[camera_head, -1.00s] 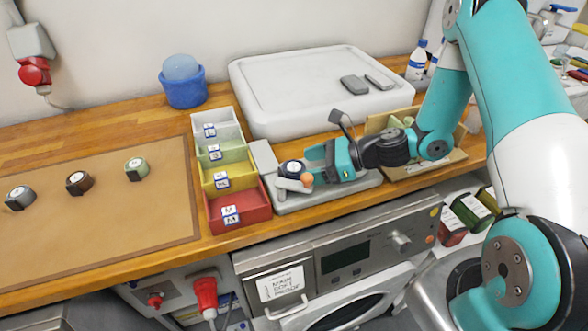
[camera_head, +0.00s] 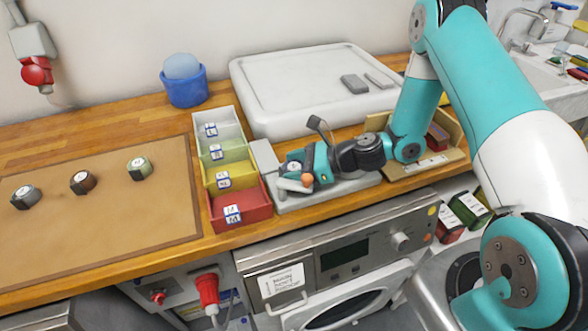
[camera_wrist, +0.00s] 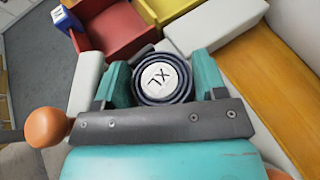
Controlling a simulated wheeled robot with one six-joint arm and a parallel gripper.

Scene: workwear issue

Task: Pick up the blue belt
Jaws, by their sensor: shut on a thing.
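The blue belt (camera_wrist: 165,78) is a dark navy coil with a round white label reading XL. In the wrist view it sits between the two teal fingers of my gripper (camera_wrist: 163,88), which is shut on it. In the head view the belt (camera_head: 293,166) is at the light grey stand (camera_head: 343,187) on the counter, partly hidden by my gripper (camera_head: 300,170). I cannot tell whether the belt still touches the stand. An orange ball knob (camera_head: 307,180) is close beside the fingers and also shows in the wrist view (camera_wrist: 48,127).
Several coloured bins, with the red one (camera_head: 240,208) in front, stand just left of the stand. A brown mat (camera_head: 100,220) further left bears three small coils. A big white tray (camera_head: 300,112) lies behind. A wooden tray (camera_head: 430,165) is at the right.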

